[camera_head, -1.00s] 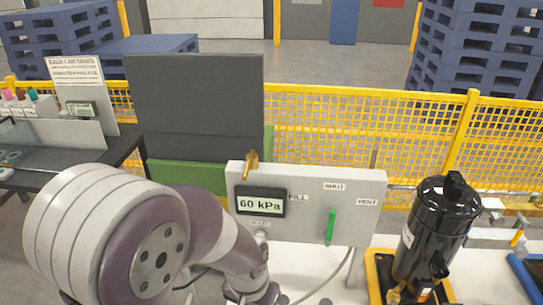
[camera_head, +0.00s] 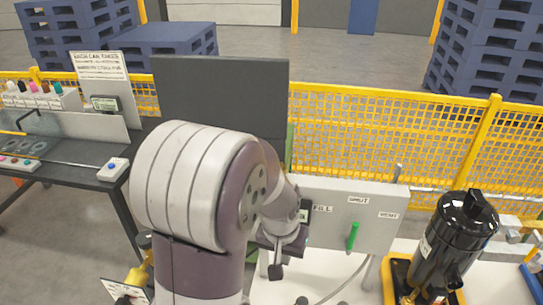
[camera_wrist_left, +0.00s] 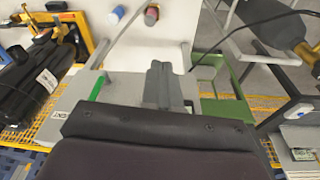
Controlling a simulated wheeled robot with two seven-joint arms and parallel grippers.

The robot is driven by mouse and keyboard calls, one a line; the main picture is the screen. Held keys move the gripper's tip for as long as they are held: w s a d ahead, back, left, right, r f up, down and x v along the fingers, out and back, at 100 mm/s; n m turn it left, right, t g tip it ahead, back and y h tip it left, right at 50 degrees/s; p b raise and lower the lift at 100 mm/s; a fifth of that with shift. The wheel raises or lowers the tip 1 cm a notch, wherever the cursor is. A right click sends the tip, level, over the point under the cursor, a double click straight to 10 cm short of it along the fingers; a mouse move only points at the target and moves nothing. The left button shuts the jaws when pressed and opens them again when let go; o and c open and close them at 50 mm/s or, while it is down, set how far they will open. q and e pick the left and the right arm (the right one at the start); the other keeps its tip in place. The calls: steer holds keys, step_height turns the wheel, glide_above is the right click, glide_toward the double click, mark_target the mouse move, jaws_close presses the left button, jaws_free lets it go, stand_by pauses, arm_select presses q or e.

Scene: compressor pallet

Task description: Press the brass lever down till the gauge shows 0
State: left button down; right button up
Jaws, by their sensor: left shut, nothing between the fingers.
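The grey panel (camera_head: 378,232) carries a green lever (camera_head: 352,236) below a SHUT label, with FILL to the left and VENT to the right. The green lever also shows in the left wrist view (camera_wrist_left: 97,88). My right gripper is out of view.
A black tank (camera_head: 455,238) in a yellow frame stands right of the panel. A yellow mesh fence (camera_head: 370,125) runs behind. A dark bench (camera_head: 80,178) with small parts is at left. A dark board (camera_head: 220,95) stands behind my left arm.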

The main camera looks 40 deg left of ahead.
arm_select(q)
steer(key=w+a+r+t+p, duration=0.1)
steer(key=w+a+r+p, duration=0.2)
steer(key=a+r, duration=0.4)
steer(key=w+a+r+n+t+p, duration=0.1)
steer(key=a+r+p, duration=0.5)
steer(key=r, duration=0.9)
steer(key=shift+w+a+r+h, duration=0.25)
steer(key=shift+w+a+h, duration=0.15)
steer(key=shift+w+a, duration=0.4)
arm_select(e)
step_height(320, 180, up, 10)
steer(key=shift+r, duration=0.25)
arm_select(q)
steer(key=shift+w+d, duration=0.1)
arm_select(e)
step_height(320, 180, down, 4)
steer(key=b, duration=0.5)
arm_select(q)
steer(key=d+p+x, duration=0.1)
steer(key=p+x, duration=0.3)
steer(key=x, duration=0.9)
steer(key=shift+d+f, duration=0.3)
steer(key=shift+d, duration=0.1)
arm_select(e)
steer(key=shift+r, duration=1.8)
